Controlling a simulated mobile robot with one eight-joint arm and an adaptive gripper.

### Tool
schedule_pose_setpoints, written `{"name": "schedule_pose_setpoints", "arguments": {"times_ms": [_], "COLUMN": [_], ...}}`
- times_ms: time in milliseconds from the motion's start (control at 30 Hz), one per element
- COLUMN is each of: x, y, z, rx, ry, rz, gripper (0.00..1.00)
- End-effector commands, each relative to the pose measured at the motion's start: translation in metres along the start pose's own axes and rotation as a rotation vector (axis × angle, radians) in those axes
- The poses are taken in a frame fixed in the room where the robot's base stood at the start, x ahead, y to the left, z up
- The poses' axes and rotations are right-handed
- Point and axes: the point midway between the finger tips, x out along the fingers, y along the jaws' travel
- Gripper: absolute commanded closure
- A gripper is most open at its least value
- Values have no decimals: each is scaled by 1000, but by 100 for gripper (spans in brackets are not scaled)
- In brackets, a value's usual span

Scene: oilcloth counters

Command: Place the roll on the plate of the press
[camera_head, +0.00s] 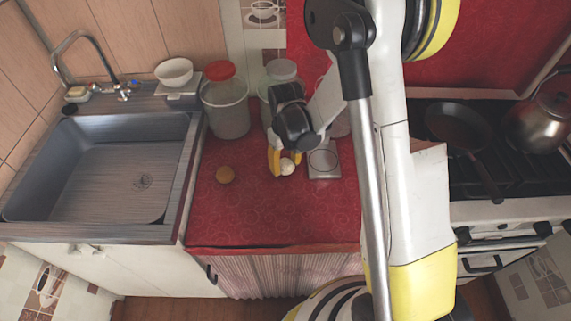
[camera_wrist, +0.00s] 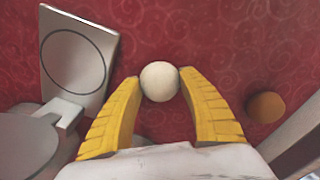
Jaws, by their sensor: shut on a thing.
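My gripper (camera_head: 286,162) has yellow fingers, which also show in the wrist view (camera_wrist: 159,84). They are shut on a small creamy white ball (camera_wrist: 160,81), held between the fingertips; it also shows in the head view (camera_head: 287,167). The ball is low over the red counter; I cannot tell whether it touches it. The press (camera_head: 323,160) is silver metal and stands just right of my gripper in the head view. In the wrist view its square plate with a dark ring (camera_wrist: 76,59) is at upper left, bare.
Lidded jars (camera_head: 226,105) stand behind my gripper at the back of the red counter (camera_head: 270,220). A sink (camera_head: 100,170) is at left. A stove (camera_head: 510,180) with a pan (camera_head: 460,125) and kettle (camera_head: 540,125) is at right. The counter's front is clear.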

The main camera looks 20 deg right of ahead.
Motion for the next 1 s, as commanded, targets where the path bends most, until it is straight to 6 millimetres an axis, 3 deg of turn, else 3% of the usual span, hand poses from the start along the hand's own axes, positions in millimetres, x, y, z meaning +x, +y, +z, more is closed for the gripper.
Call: {"name": "schedule_pose_setpoints", "arguments": {"times_ms": [100, 133, 167, 200, 567, 1000], "x": [5, 4, 3, 3, -2, -95], "y": [0, 0, 0, 0, 0, 0], "z": [0, 0, 0, 0, 0, 0], "rx": [0, 0, 0, 0, 0, 0], "ry": [0, 0, 0, 0, 0, 0], "rz": [0, 0, 0, 0, 0, 0], "gripper": [79, 42, 33, 31, 31, 31]}}
